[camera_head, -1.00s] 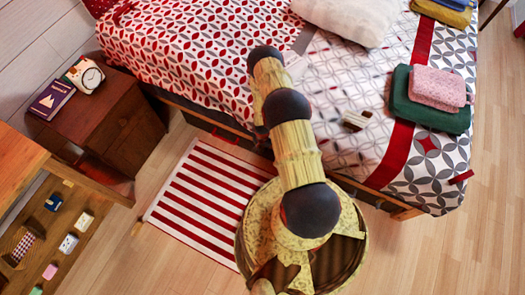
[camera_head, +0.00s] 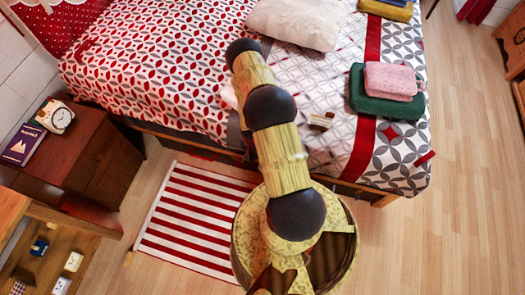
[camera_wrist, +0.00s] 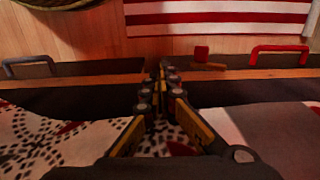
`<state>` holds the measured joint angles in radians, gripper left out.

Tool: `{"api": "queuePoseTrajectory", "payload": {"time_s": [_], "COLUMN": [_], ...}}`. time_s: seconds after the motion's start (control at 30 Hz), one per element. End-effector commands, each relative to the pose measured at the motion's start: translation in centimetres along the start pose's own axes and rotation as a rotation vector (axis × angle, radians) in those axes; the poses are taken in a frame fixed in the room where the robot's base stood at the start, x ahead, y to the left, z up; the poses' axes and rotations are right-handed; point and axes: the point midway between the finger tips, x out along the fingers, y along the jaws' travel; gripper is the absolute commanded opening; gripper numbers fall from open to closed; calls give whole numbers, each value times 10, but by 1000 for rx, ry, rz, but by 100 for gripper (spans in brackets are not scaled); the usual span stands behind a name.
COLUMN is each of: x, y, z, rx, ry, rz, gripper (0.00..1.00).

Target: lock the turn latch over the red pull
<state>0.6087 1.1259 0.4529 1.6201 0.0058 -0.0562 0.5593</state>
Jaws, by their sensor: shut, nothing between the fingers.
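The red pull (camera_wrist: 278,50) is a handle on the bed's low dark drawer edge, at the right of the wrist view. A small red block with a short brown bar (camera_wrist: 201,52), which looks like the turn latch, sits to its left on the same edge. The bar appears to lie sideways; its exact setting is too small to tell. My gripper (camera_wrist: 164,75) is shut and empty, above the drawer edge, left of the red block and apart from the pull in the picture. In the head view my arm hides the gripper.
A grey pull (camera_wrist: 28,62) is at the wrist view's left. The bed (camera_head: 150,75) carries folded towels (camera_head: 385,98) and a pillow (camera_head: 298,20). A striped rug (camera_head: 195,215) lies before it. A nightstand (camera_head: 85,150) stands left. The floor at right (camera_head: 470,190) is clear.

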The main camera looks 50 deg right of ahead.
Motion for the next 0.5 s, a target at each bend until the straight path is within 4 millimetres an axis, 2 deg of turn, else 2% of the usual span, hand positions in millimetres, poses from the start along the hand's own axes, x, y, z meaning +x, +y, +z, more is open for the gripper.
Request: {"api": "queuePoseTrajectory", "payload": {"time_s": [0.03,0.2,0.4,0.5], "x": [-14,-45,-72,-79], "y": [7,27,45,51], "z": [-1,-1,0,0], "rx": [2,3,3,0], "ry": [1,2,1,0], "rz": [-1,-1,0,0], "gripper": [0,0,0,0]}}
